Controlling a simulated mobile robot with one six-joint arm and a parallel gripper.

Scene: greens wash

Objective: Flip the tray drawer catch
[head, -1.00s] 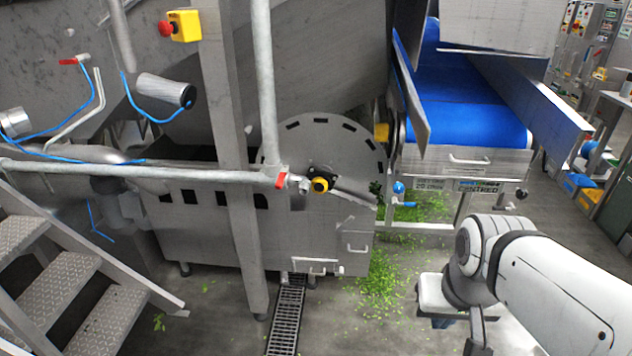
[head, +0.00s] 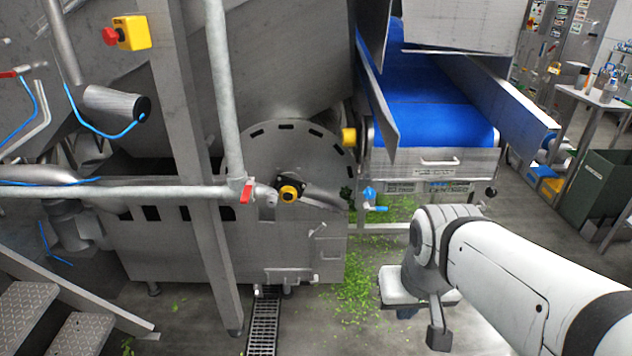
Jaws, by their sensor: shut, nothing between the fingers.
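The tray drawer (head: 400,171) appears to be the metal front under the blue belt, right of centre in the head view. It has a pale bar handle (head: 440,161) and small labels below. A dark knob (head: 491,192) sits at its lower right; I cannot tell whether this is the catch. My white arm comes in from the right and bends down in front of the conveyor. My gripper (head: 438,337) seems to be the small dark end hanging at the bottom, shut and empty. It is well below and nearer than the drawer, touching nothing.
The blue conveyor belt (head: 425,110) slopes above the drawer. A blue-handled valve (head: 371,196) is left of it. A steel tank with a slotted disc (head: 295,150) stands left. Scattered greens (head: 352,285) and a floor drain (head: 264,325) lie below. A green bin (head: 597,190) is right.

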